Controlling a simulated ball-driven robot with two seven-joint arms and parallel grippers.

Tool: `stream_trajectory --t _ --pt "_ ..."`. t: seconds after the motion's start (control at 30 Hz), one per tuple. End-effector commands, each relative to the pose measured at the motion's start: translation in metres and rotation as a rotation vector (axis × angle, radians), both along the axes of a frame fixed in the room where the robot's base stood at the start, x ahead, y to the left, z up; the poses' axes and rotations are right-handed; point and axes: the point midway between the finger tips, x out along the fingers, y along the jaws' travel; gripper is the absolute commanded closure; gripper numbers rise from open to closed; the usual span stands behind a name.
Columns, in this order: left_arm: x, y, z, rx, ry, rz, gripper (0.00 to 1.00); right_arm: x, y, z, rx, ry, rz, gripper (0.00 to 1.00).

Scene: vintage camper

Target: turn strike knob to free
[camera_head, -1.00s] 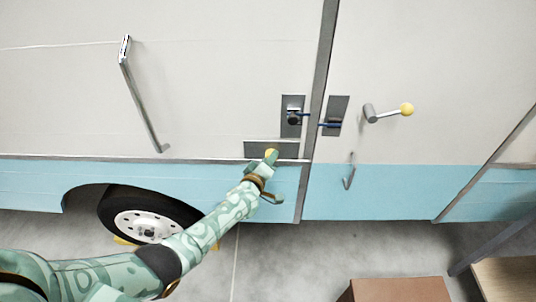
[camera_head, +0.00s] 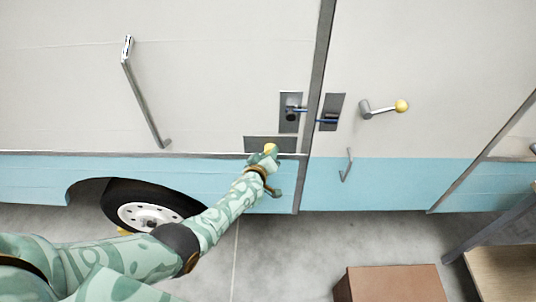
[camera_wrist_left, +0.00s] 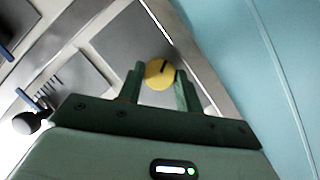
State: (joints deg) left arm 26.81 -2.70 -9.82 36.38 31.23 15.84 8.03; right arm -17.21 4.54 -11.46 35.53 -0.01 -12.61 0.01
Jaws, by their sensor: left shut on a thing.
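The strike knob is a round yellow knob (camera_wrist_left: 160,73) with a dark line across its face, on a dark grey plate (camera_head: 254,144) low on the camper wall, left of the door seam. It also shows in the head view (camera_head: 270,148). My left gripper (camera_wrist_left: 159,78) has a green finger on each side of the knob and is shut on it; in the head view the gripper (camera_head: 268,157) covers the lower part of the knob. My right gripper is not in view.
A dark latch (camera_head: 291,113) and a second plate (camera_head: 331,112) flank the door seam above. A handle with a yellow ball (camera_head: 401,106) is on the door. A grab bar (camera_head: 145,95) is at left, a wheel (camera_head: 150,212) below, a brown box (camera_head: 395,284) on the floor.

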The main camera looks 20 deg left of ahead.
Motion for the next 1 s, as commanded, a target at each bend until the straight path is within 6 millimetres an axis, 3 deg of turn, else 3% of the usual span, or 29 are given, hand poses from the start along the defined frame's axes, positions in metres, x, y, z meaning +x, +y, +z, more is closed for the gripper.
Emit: stream_trajectory --t 0.07,0.1,0.17,0.2,0.57,0.8,1.0 --pt "-0.002 -0.001 -0.003 0.003 0.008 -0.004 0.88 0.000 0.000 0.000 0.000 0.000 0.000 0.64" --pt "-0.002 -0.001 -0.003 0.003 0.008 -0.004 0.62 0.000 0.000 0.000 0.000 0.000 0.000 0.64" --pt "-0.002 -0.001 -0.003 0.002 0.007 -0.003 0.46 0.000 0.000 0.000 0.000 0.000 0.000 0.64" --pt "-0.002 -0.001 -0.003 0.002 0.006 -0.003 0.43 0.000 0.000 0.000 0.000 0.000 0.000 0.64" --pt "-0.008 0.000 0.003 0.000 0.002 -0.001 0.43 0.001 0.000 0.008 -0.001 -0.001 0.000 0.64" --pt "-0.060 0.001 0.022 0.000 0.005 0.000 0.43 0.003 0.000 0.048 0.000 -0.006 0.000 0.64" --pt "-0.113 0.002 0.034 0.001 0.006 -0.001 0.43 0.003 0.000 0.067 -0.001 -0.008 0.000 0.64"
